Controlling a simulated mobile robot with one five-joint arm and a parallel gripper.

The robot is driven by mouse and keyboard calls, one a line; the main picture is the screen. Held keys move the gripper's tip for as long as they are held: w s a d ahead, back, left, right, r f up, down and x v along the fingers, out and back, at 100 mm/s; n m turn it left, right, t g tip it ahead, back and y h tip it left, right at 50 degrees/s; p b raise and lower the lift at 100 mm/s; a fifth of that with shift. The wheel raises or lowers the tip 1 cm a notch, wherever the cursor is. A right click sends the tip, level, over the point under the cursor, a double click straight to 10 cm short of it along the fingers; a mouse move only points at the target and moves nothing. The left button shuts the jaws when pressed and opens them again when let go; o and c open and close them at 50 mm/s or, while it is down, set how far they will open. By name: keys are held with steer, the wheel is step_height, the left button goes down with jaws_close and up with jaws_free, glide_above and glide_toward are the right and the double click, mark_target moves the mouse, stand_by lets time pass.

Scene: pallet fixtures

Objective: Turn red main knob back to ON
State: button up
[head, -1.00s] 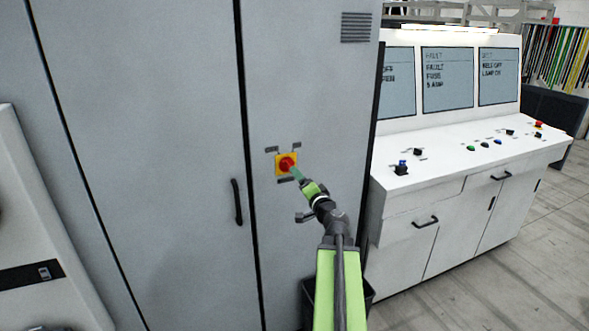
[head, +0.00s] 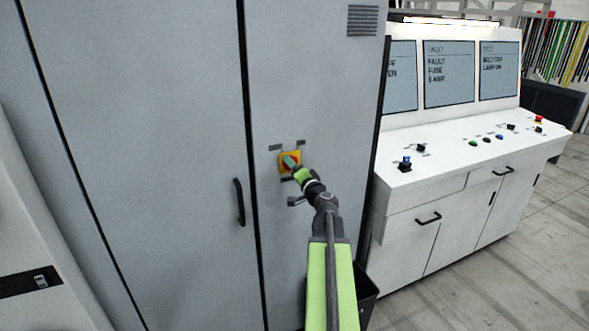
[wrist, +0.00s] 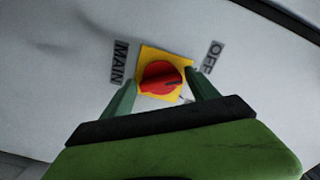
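The red main knob (wrist: 160,77) sits on a yellow square plate (wrist: 149,54) on the grey cabinet door. In the wrist view, a label reading MAIN (wrist: 119,62) is left of the plate and one reading OFF (wrist: 212,57) is right of it. A dark mark on the knob points toward the right, roughly to the OFF side. My gripper (wrist: 163,98) is open, with one green finger on each side of the knob's near edge. I cannot tell whether the fingers touch it. In the head view, my gripper (head: 291,161) covers much of the knob and plate.
The tall grey cabinet (head: 150,130) has a black door handle (head: 239,202) left of the knob. A lever-like handle (head: 297,201) is just below. A white control console (head: 455,180) with screens and buttons stands to the right. Grey floor is open in front of it.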

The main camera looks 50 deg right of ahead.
steer(key=c, duration=1)
steer(key=shift+s+d, duration=0.1)
steer(key=shift+d, duration=0.1)
steer(key=shift+a, duration=0.15)
steer(key=shift+m, duration=0.5)
steer(key=m, duration=1)
steer(key=shift+a+r+m, duration=0.1)
steer(key=shift+r+m, duration=0.1)
steer(key=shift+m, duration=0.4)
steer(key=o, duration=1.4)
steer(key=shift+c, duration=0.2)
